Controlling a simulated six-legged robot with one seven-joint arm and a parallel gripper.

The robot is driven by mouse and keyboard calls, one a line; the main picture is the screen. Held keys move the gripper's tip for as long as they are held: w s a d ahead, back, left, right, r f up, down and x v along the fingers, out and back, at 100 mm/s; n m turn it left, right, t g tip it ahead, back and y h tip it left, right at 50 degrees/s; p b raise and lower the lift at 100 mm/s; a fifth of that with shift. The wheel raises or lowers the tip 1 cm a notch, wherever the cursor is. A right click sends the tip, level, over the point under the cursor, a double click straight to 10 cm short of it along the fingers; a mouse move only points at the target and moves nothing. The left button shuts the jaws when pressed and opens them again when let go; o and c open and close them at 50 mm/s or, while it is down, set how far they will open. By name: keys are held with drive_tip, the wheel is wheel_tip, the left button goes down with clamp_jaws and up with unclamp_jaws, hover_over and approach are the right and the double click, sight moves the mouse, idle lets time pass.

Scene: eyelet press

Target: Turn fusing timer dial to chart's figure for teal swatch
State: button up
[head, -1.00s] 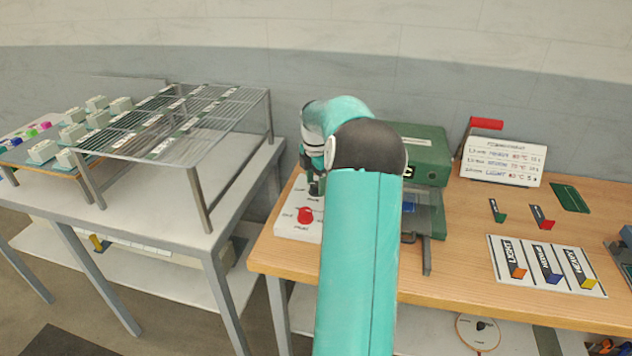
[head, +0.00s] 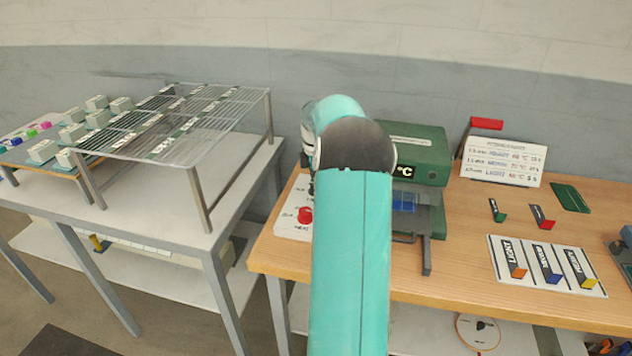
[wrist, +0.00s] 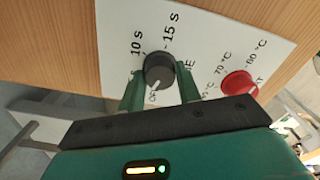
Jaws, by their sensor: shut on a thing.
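The fusing timer dial (wrist: 158,69) is a dark round knob on a white panel in the wrist view. My gripper (wrist: 160,90) has its two green fingers on either side of the dial, shut on it. The dial's white mark points towards the "OFF" print; "10 s" and "15 s" are printed beyond the dial. In the head view my arm hides the dial and most of the gripper. The chart (head: 503,162) is a white board at the back right, with several rows too small to read surely. A small dark tag with a green end (head: 497,211) may be the teal swatch.
A red knob (wrist: 239,84) with °C marks sits beside the dial. The green press (head: 420,150) stands right of my arm. A white board (head: 497,282) holds LIGHT, MEDIUM and HEAVY cards. A wire rack (head: 205,105) stands on the left table.

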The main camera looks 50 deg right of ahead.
drive_tip(key=m, duration=0.4)
drive_tip(key=shift+m, duration=0.3)
drive_tip(key=m, duration=0.4)
drive_tip(key=shift+w+a+m, duration=0.1)
drive_tip(key=shift+m, duration=0.2)
drive_tip(key=m, duration=0.3)
drive_tip(key=shift+m, duration=0.3)
drive_tip(key=m, duration=1.1)
drive_tip(key=shift+r+m, duration=0.1)
drive_tip(key=shift+m, duration=0.3)
drive_tip(key=m, duration=0.3)
drive_tip(key=shift+m, duration=2.2)
